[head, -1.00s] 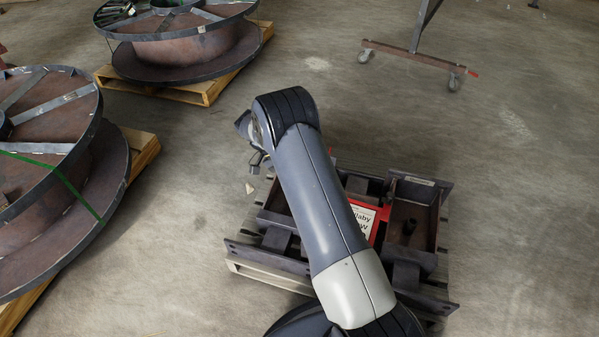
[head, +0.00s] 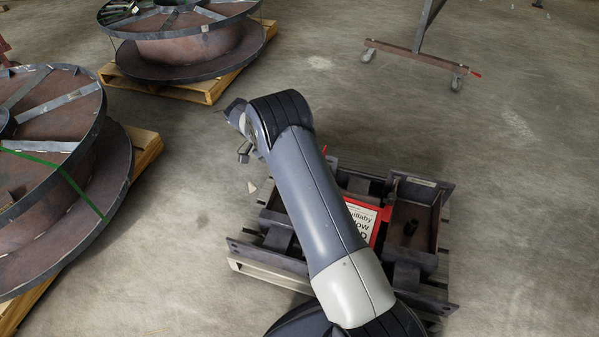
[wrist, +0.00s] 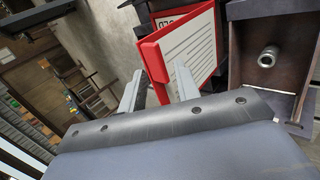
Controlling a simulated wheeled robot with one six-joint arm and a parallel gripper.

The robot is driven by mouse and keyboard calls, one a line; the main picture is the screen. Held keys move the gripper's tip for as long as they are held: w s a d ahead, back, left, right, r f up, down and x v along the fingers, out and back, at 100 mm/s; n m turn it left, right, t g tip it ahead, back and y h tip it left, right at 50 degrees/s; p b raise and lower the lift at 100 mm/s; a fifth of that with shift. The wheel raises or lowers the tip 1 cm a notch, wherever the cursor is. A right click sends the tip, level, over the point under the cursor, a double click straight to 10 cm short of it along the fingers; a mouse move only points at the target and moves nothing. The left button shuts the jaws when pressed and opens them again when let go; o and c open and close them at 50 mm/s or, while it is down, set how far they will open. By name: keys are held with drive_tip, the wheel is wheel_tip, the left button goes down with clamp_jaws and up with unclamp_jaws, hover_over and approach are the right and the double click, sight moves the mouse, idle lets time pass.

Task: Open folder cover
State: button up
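The red folder (head: 375,235) lies among dark steel parts on a pallet, partly hidden behind my arm in the head view. A white face with large black print shows on it. In the wrist view the red folder (wrist: 152,58) shows a thick red edge and a white lined panel framed in red, tilted at an angle to a printed face behind it. My gripper (wrist: 158,72) has its two grey fingers apart, with the folder's red edge appearing between them. I cannot tell whether either finger touches it. The fingers are hidden in the head view.
Dark steel channel parts (head: 412,225) flank the folder on the pallet (head: 262,272). Large steel reels (head: 185,50) stand on pallets at left and upper left. A wheeled stand (head: 415,55) is at upper right. The concrete floor is clear around the pallet.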

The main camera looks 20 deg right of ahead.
drive_tip(key=v, duration=0.6)
drive_tip(key=shift+d+r+p, duration=0.15)
drive_tip(key=shift+r+p, duration=0.05)
drive_tip(key=shift+p, duration=0.25)
drive_tip(key=b+x, duration=0.1)
drive_tip(key=x, duration=0.7)
drive_tip(key=shift+b, duration=0.3)
